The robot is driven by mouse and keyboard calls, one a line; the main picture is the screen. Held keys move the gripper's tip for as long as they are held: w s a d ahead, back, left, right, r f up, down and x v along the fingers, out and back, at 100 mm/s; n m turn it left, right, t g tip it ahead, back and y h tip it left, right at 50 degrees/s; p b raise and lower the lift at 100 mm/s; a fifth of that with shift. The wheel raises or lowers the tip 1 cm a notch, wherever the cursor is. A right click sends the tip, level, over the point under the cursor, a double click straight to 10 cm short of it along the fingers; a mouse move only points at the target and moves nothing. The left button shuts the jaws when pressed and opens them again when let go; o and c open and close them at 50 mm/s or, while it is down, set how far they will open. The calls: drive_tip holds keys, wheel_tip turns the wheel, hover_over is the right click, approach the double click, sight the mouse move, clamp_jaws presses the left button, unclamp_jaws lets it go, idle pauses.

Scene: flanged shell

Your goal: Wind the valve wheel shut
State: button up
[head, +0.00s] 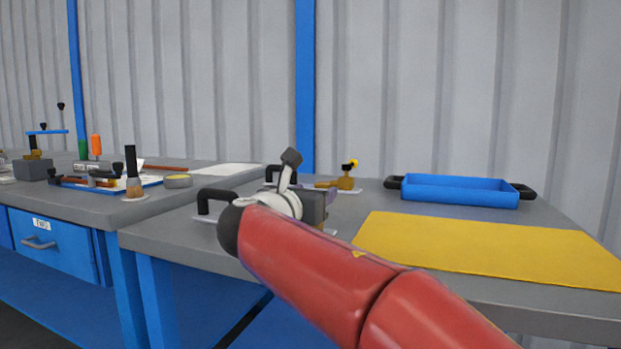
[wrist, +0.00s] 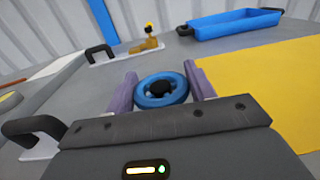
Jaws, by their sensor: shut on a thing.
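The valve wheel (wrist: 162,90) is a blue ring with a dark hub, seen in the wrist view between the two purple fingers of my gripper (wrist: 161,74). My gripper is shut on the wheel, with one finger at its left side and one at its right. What lies under the wheel is hidden. In the head view my gripper (head: 328,196) is partly behind my red and white arm, low over the grey bench, and the wheel is hidden there.
A brass fitting with a yellow knob (head: 347,180) stands behind my gripper. Black handles (head: 213,201) on pale plates stand to the left. A blue tray (head: 460,190) sits at the back right. A flat yellow mat (head: 490,246) covers the bench's right side.

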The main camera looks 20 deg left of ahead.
drive_tip(key=m+h+p, duration=0.1)
drive_tip(key=h+p, duration=0.1)
drive_tip(key=p, duration=0.1)
drive_tip(key=m+g+h+p, duration=0.1)
drive_tip(key=m+h+p, duration=0.1)
drive_tip(key=p, duration=0.1)
drive_tip(key=r+m+g+h+p, duration=0.1)
drive_tip(key=h+p, duration=0.1)
drive_tip(key=p, duration=0.1)
drive_tip(key=shift+m+h+p, duration=0.3)
drive_tip(key=shift+h+p, duration=0.1)
drive_tip(key=shift+f+m+g+h+p, duration=0.2)
drive_tip(key=shift+m+g+h+p, duration=0.2)
drive_tip(key=shift+h+p, duration=0.15)
drive_tip(key=shift+d+f+m+g+h, duration=0.2)
drive_tip(key=shift+f+m+g+h, duration=0.15)
drive_tip(key=shift+m+g+h, duration=0.55)
drive_tip(key=o, duration=1)
drive_tip(key=v, duration=0.7)
drive_tip(key=shift+s+a, duration=0.25)
